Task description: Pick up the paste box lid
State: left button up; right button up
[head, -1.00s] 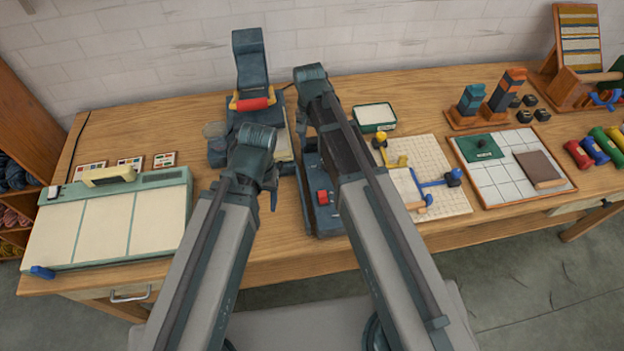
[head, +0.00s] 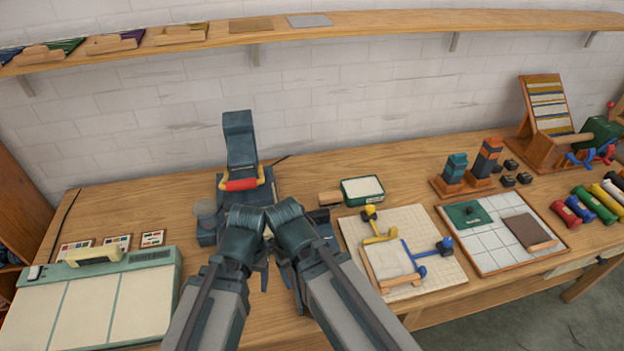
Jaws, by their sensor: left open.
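A green lid with a dark knob and pale lettering (head: 467,213), which looks like the paste box lid, lies flat on the white tiled board (head: 490,262) at the right. A green-rimmed box with a white top face (head: 362,190), perhaps the paste box, stands at the back middle. My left gripper (head: 257,278) is open at the table's centre-left, well left of both, with nothing seen in it. My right gripper (head: 288,278) is close beside it, pointing down; its fingers are partly hidden, so its opening is unclear.
A brown book-like block (head: 528,230) lies beside the lid. A pale grid board (head: 440,280) with yellow and blue tools lies left of the tiled board. A dark press with a red roller (head: 240,184) stands behind my grippers. A light box (head: 95,300) fills the left.

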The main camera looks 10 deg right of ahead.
aim_at(469, 213)
jog(key=z, duration=1.65)
